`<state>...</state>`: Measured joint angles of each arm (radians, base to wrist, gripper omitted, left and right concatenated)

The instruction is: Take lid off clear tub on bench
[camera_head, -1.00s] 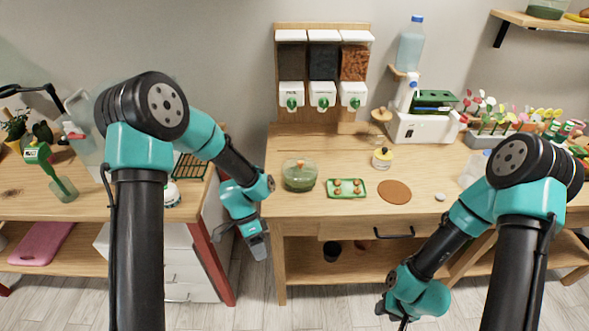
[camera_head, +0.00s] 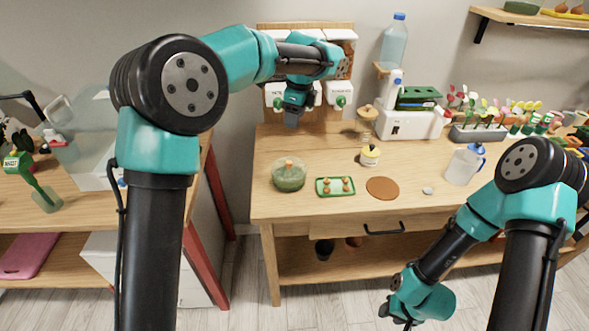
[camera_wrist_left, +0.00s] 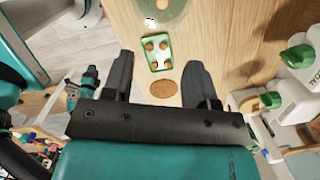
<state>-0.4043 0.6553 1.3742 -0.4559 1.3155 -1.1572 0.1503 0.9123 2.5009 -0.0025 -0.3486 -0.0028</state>
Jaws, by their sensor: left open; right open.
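The clear tub (camera_head: 289,179) stands on the left part of the bench (camera_head: 350,208), with green contents. Its lid (camera_head: 289,163), with a small orange knob, appears to sit on top. The tub is partly cut off at the top of the left wrist view (camera_wrist_left: 172,14). My left gripper (camera_head: 291,122) is open and empty, raised above the back of the bench in front of the dispensers, beyond and above the tub. Its two fingers show apart in the left wrist view (camera_wrist_left: 161,80). My right gripper (camera_head: 396,317) is open, low in front of the bench and away from the tub.
A green tray (camera_head: 336,187) with several brown pieces lies right of the tub, then a brown round mat (camera_head: 382,188). A yellow-topped jar (camera_head: 370,156) stands behind. Wall dispensers (camera_head: 340,93) stand close behind my left gripper. The bench's front left is clear.

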